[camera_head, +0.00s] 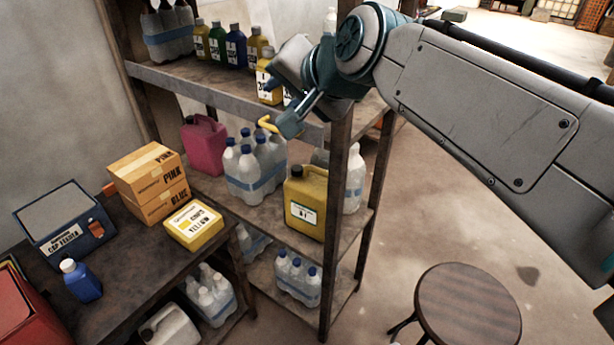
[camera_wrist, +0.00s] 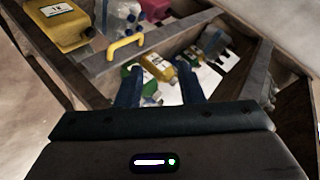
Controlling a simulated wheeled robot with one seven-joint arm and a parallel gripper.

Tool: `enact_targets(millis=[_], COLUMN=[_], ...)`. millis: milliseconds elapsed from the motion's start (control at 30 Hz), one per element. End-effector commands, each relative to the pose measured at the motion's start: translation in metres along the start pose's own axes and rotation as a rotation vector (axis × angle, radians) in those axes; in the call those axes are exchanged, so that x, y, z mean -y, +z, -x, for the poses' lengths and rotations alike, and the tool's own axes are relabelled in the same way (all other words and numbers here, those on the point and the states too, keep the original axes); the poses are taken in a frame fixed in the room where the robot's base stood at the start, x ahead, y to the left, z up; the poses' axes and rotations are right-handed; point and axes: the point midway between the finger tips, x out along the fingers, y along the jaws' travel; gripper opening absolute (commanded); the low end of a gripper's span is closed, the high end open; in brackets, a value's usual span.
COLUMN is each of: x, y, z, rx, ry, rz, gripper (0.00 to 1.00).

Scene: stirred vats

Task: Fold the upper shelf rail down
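The upper shelf rail (camera_head: 195,91) is a grey bar along the front edge of the upper shelf, standing up in front of the bottles. It also crosses the wrist view (camera_wrist: 180,30). Its yellow handle (camera_head: 267,124) sticks out near the rail's right part; in the wrist view the handle (camera_wrist: 127,48) lies beyond my left-hand finger. My gripper (camera_head: 281,106) is at the rail close to the handle, with its fingers apart. In the wrist view the gripper (camera_wrist: 159,84) has nothing between its fingertips but bottles behind. Whether a finger touches the handle is unclear.
Several bottles, including a blue one (camera_head: 236,48), stand on the upper shelf. A yellow canister (camera_head: 306,203) and a pink canister (camera_head: 203,145) stand on the shelf below. A rack post (camera_head: 337,215) is close by. A round stool (camera_head: 468,305) stands on the floor at right.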

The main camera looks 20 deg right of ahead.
Motion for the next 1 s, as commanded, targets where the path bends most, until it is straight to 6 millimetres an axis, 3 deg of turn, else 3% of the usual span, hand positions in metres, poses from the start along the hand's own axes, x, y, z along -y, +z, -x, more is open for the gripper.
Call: enact_targets(millis=[600, 1000], x=[-0.088, -0.114], y=[0.081, 0.102], z=[-0.004, 0.000], rx=[0.260, 0.347], ry=[0.300, 0.369], rz=[0.414, 0.520], gripper=[0.34, 0.34])
